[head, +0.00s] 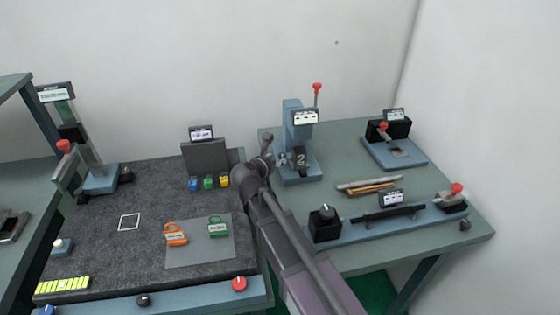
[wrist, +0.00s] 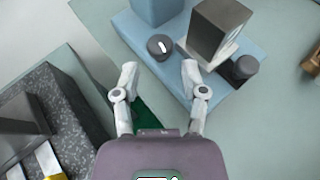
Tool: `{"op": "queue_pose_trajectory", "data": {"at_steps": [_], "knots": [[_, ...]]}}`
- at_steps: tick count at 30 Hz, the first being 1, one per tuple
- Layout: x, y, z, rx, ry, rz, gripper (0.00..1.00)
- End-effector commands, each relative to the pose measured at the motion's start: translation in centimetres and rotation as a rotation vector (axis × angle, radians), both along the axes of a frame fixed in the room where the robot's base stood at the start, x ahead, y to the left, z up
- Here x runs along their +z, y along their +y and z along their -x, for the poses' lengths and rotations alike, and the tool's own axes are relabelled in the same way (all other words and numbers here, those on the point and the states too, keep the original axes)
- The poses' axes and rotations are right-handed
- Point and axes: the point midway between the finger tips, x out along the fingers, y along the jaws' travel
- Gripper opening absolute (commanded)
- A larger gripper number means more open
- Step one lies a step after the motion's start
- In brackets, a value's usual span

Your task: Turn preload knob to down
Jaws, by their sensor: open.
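A round dark knob (wrist: 160,47) with a short white mark sits on the blue base (wrist: 135,28) in the wrist view. I cannot read a label that names it as the preload knob. The mark lies slightly aslant. My gripper (wrist: 160,72) is open and empty, with its two pale fingers apart and the knob just beyond the gap between their tips. No finger clearly touches it. In the head view my gripper (head: 267,145) is at the left of the blue press-like stand (head: 292,115), which carries a dark wheel marked 2 (head: 301,158).
A dark block (wrist: 220,28) and a second dark round post (wrist: 244,67) stand close to the right finger. In the head view, another black knob box (head: 325,228) sits on the front-right rail. The dark mat (head: 100,225) with padlocks lies left.

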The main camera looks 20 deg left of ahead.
Motion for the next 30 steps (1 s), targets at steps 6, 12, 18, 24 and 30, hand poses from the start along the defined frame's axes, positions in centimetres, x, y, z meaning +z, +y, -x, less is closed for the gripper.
{"op": "queue_pose_trajectory", "data": {"at_steps": [6,12,18,24,30], "knots": [[-1.3,-0.2,-2.6,0.0,0.0,0.0,0.56],[-1.6,-0.4,-3.7,0.001,0.0,0.0,0.56],[-1.6,-0.4,-3.8,0.002,0.0,0.0,0.56],[-1.6,-0.4,-3.8,0.002,0.0,0.0,0.44],[-1.6,-0.3,-3.7,0.002,0.0,0.0,0.0]]}}
